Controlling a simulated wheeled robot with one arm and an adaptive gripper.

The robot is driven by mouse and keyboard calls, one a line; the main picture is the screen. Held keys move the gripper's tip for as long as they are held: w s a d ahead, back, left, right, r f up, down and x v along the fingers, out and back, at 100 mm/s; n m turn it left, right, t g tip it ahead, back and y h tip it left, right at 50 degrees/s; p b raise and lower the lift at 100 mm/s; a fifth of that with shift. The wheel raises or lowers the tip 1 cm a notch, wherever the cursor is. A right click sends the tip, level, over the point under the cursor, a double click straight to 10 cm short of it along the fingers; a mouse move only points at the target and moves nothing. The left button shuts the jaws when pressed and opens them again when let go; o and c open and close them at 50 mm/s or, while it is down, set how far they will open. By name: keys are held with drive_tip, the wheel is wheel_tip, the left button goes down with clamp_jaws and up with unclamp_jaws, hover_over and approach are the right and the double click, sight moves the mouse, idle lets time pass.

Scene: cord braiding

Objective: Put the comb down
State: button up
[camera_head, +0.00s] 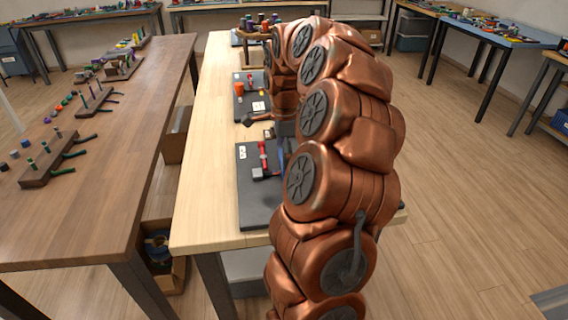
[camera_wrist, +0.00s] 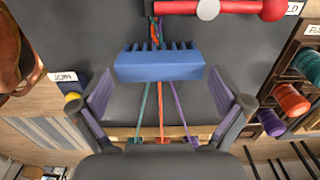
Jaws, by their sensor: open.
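The blue comb (camera_wrist: 160,66) lies across the cords in the wrist view, its teeth pointing to the top of the picture. A teal cord (camera_wrist: 142,105), an orange cord (camera_wrist: 161,105) and a purple cord (camera_wrist: 180,108) run out from under it, and they meet in a braid above it. My gripper (camera_wrist: 163,82) is open, with one finger on each side of the comb and a gap to both. I cannot tell whether the comb touches the dark board (camera_wrist: 230,50). In the head view my arm mostly hides the comb.
A red clamp bar (camera_wrist: 215,8) with a grey knob and a red ball end sits just beyond the comb. Coloured spools (camera_wrist: 290,98) stand in a rack at the right. In the head view, the light wooden table (camera_head: 207,200) has free room left of the boards.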

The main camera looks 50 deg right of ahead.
drive_tip(key=shift+f, duration=2)
drive_tip(key=c, duration=0.9)
drive_tip(key=shift+r, duration=0.15)
